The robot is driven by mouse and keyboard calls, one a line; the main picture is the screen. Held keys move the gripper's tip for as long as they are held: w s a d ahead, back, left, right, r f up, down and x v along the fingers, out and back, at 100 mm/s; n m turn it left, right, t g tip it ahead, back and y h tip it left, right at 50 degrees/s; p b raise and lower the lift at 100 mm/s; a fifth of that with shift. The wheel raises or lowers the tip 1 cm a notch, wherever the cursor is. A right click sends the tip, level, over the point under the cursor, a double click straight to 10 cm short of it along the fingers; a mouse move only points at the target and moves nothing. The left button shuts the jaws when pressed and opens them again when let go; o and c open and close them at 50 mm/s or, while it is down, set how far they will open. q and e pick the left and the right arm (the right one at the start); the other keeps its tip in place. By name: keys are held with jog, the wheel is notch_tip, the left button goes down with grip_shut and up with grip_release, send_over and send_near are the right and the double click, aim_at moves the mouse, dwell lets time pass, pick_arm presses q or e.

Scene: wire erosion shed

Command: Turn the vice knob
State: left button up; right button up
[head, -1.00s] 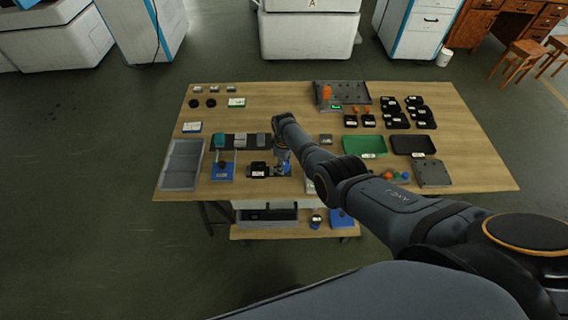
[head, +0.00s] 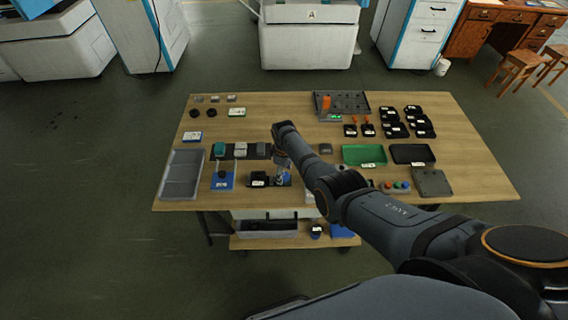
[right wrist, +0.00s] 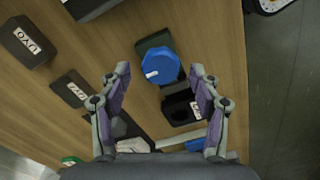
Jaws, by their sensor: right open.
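The vice knob, a blue faceted cap (right wrist: 161,65), sits on a dark green body (right wrist: 155,43) in the right wrist view. My right gripper (right wrist: 160,76) is open, with one finger on each side of the knob in the picture. The knob appears just beyond the fingertips, and I see no contact. In the head view my right gripper (head: 282,168) points down over the front middle of the table, and it and its wrist largely hide the vice. My left gripper is not in view.
The wooden table (head: 460,130) carries a grey divided bin (head: 182,172), a green tray (head: 364,154), a black tray (head: 412,153) and several small labelled blocks. A black labelled block (right wrist: 180,108) lies close beside the knob.

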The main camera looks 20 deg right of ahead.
aim_at(284, 175)
notch_tip(284, 175, up, 11)
dwell(0.3)
jog(key=shift+s, duration=0.1)
